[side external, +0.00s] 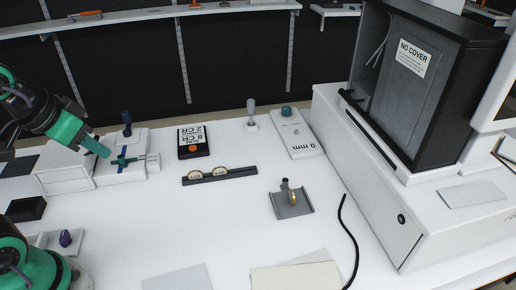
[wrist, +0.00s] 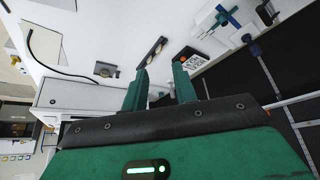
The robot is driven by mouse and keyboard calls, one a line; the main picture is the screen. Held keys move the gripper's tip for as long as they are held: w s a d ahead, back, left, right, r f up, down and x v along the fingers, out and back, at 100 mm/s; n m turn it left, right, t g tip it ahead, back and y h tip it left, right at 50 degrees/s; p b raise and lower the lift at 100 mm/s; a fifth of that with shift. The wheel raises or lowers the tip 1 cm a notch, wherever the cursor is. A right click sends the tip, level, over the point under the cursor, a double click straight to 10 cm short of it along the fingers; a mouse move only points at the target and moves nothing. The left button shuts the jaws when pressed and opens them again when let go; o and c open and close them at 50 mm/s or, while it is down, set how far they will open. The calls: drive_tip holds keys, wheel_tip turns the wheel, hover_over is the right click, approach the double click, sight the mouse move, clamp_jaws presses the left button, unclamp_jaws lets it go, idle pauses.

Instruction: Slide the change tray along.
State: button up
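A small grey metal tray (side external: 303,210) with a dark upright knob and a brass-coloured piece lies at the middle right of the white table; it looks like the change tray, though I cannot be sure. It also shows in the wrist view (wrist: 103,73), left of my fingers. My gripper (side external: 103,149) is at the far left of the side view, well away from the tray and above the white blocks. In the wrist view my gripper (wrist: 160,80) has its two green fingers apart with nothing held between them.
A dark bar (side external: 240,173) with two round dials and a black box (side external: 193,149) lie between. A white block (side external: 120,172) with a blue strip is near my gripper. A black cable (side external: 349,240) and a large white till unit (side external: 375,190) are right of the tray.

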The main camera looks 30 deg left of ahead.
drive_tip(key=w+d+r+m+g, duration=0.1)
drive_tip(key=w+d+m, duration=0.5)
drive_tip(key=w, duration=0.4)
drive_tip(key=w+d+r+m+g, duration=0.1)
drive_tip(key=w+d+m+g, duration=0.15)
drive_tip(key=w+m, duration=0.6)
drive_tip(key=w+d+f+m, duration=0.4)
drive_tip(key=w+d+f, duration=0.1)
drive_tip(key=w+d+f+m+g, duration=0.1)
drive_tip(key=w+d+f+m, duration=0.3)
drive_tip(key=d+f, duration=0.2)
drive_tip(key=w+d+f+m+g, duration=0.1)
drive_tip(key=w+d+f+m, duration=0.3)
drive_tip(key=w+d+f, duration=0.1)
drive_tip(key=shift+w+d+f, duration=0.15)
drive_tip(key=shift+w+f, duration=0.15)
drive_tip(key=shift+f, duration=0.3)
drive_tip(key=shift+d+f+m, duration=0.15)
drive_tip(key=shift+f+m, duration=0.05)
drive_tip(key=shift+m, duration=0.05)
drive_tip(key=shift+f, duration=0.1)
